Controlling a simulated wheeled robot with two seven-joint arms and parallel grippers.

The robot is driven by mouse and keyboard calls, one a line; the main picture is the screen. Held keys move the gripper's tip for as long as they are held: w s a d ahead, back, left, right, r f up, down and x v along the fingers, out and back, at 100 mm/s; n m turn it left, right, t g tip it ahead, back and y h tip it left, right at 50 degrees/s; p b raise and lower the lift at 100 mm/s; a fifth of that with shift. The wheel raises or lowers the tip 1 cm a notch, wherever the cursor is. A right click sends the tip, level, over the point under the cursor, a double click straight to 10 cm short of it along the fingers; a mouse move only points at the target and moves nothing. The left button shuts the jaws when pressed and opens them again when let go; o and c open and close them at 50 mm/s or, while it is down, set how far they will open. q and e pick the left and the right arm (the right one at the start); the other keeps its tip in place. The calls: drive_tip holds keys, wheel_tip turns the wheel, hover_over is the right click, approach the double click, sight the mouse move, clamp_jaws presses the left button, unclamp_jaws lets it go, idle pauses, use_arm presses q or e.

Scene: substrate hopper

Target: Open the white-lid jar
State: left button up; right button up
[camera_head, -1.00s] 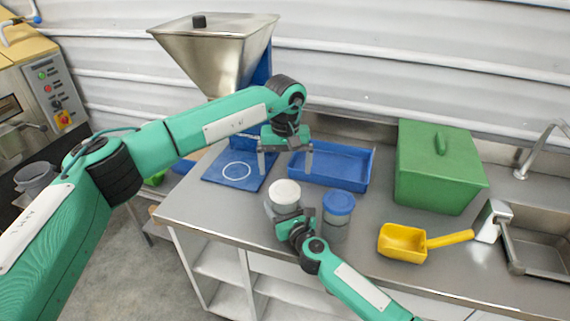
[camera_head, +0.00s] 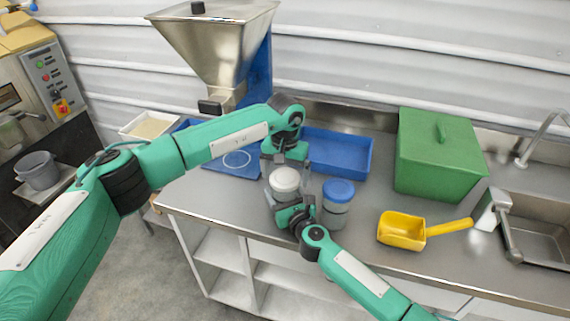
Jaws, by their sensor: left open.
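The white-lid jar (camera_head: 285,180) is near the front edge of the metal counter, its round white lid facing up. Its body is largely hidden by my grippers. My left gripper (camera_head: 285,180) has come down from above and is open, with a finger on each side of the lid. I cannot tell whether the fingers touch it. My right gripper (camera_head: 286,205) comes from the front right and is closed around the jar's body below the lid. Its fingertips are partly hidden.
A blue-lid jar (camera_head: 338,192) stands just right of my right gripper. A yellow scoop (camera_head: 402,231), a green box (camera_head: 440,160) and a sink (camera_head: 545,235) are to the right. Behind are a blue tray (camera_head: 340,153) and the steel hopper (camera_head: 215,45).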

use_arm(q)
drive_tip(key=shift+f, duration=0.3)
